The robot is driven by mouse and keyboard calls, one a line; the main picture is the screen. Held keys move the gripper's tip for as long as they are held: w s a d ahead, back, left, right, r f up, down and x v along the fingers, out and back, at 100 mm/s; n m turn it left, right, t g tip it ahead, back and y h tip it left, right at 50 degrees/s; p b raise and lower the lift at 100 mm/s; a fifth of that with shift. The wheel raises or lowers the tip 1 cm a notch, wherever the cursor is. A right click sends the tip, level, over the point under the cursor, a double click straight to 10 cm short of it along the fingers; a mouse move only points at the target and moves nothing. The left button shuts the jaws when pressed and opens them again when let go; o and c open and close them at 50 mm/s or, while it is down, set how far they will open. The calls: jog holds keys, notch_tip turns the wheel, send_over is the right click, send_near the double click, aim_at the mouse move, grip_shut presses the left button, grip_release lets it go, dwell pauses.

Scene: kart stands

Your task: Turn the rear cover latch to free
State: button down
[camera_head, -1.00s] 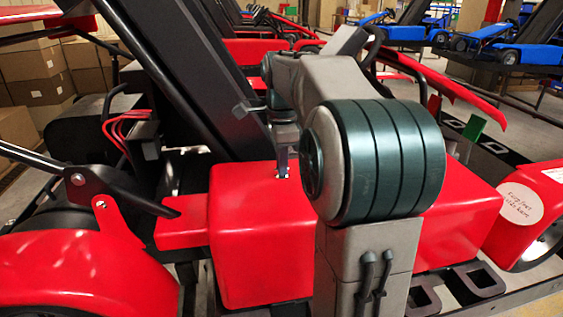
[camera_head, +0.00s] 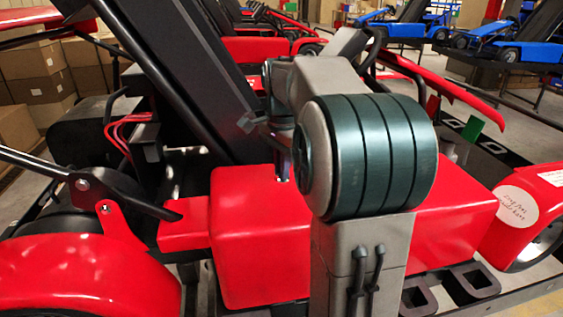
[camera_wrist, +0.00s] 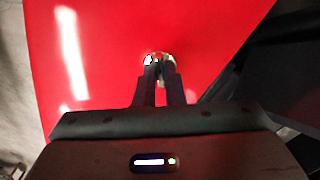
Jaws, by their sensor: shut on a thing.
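The rear cover latch (camera_wrist: 167,58) is a small, shiny metal piece on the red cover in the wrist view. My gripper (camera_wrist: 159,68) is at it, with its two dark fingers close together and shut on it. The fingertips hide much of the latch, so I cannot tell which way it is turned. The red cover (camera_head: 258,255) is a large glossy box on the side of the kart. In the head view my gripper (camera_head: 283,178) reaches down to the top of this cover, partly behind my own arm, and the latch cannot be made out there.
A black lever (camera_head: 125,195) and a red fender (camera_head: 90,275) are at the left of the cover. A dark slanted panel (camera_head: 185,75) rises behind it. A red fender with a white round label (camera_head: 516,206) is at the right. Boxes (camera_head: 40,75) stand behind.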

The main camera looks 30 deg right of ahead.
jog(key=n+p, duration=0.1)
jog(key=n, duration=0.5)
jog(key=shift+r+p, duration=0.1)
jog(key=shift+p, duration=0.3)
jog(key=n+p, duration=0.1)
jog(key=n, duration=0.5)
dwell(0.3)
jog(key=c, duration=1.5)
grip_release()
notch_tip(320, 180, up, 14)
jog(key=shift+f, duration=0.15)
jog(key=shift+a, duration=0.1)
